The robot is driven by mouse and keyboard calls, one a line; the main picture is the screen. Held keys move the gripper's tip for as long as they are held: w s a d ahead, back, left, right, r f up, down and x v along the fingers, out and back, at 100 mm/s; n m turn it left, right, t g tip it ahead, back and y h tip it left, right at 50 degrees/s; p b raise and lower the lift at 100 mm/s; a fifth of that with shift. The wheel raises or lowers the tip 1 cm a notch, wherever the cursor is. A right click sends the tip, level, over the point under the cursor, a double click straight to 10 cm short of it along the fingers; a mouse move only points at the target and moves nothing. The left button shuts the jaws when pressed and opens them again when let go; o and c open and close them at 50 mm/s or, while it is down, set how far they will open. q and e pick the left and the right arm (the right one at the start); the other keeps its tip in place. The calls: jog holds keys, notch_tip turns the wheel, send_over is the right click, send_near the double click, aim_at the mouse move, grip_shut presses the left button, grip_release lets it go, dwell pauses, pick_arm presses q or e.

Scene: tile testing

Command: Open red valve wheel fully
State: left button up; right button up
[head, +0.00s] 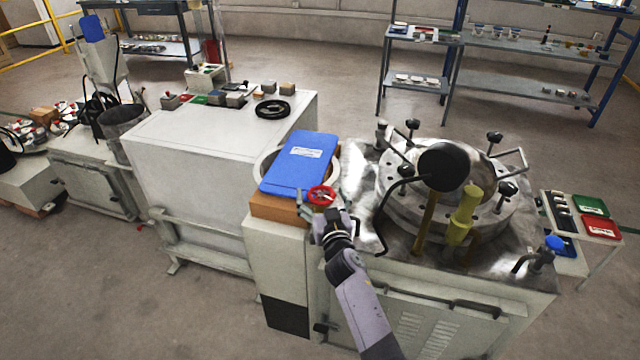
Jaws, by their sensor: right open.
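The gripper is open. The fingers are small in the picture, so I cannot tell whether they touch the rim. The wheel's stem is hidden behind the gripper. My left gripper is not in view.
The blue board (303,160) lies over a round opening beside the wheel. A blue-knobbed valve (550,246) is at the right corner. A white cabinet (215,150) stands left.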

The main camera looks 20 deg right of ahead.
jog(key=shift+w, duration=0.3)
jog(key=shift+s+r, duration=0.1)
jog(key=shift+r, duration=0.05)
jog(key=shift+c, duration=0.8)
jog(key=c, duration=1)
jog(key=shift+r+y+p, duration=0.15)
jog(key=shift+y+p, duration=0.15)
jog(key=shift+p, duration=0.2)
jog(key=n+y+p, duration=0.1)
jog(key=y+p, duration=0.1)
jog(key=n+y+p, duration=0.1)
jog(key=n+p, duration=0.1)
jog(key=shift+d+r+y, duration=0.15)
jog(key=shift+y, duration=0.25)
jog(key=shift+n+g+y+p, duration=0.4)
jog(key=shift+n+y+p, duration=0.35)
jog(key=shift+y, duration=0.45)
jog(key=n+y, duration=0.1)
jog(key=g+y, duration=0.1)
jog(key=shift+f+n+y, duration=0.3)
jog(key=shift+n, duration=0.05)
jog(key=n+g+y+b, duration=0.1)
jog(key=y, duration=0.1)
jog(key=shift+f+n+y+b, duration=0.1)
jog(key=shift+n+y+b, duration=0.2)
jog(key=shift+n, duration=0.1)
jog(key=shift+n+g+y+b, duration=0.5)
jog(key=shift+n+g+y, duration=0.1)
jog(key=shift+g+y, duration=0.15)
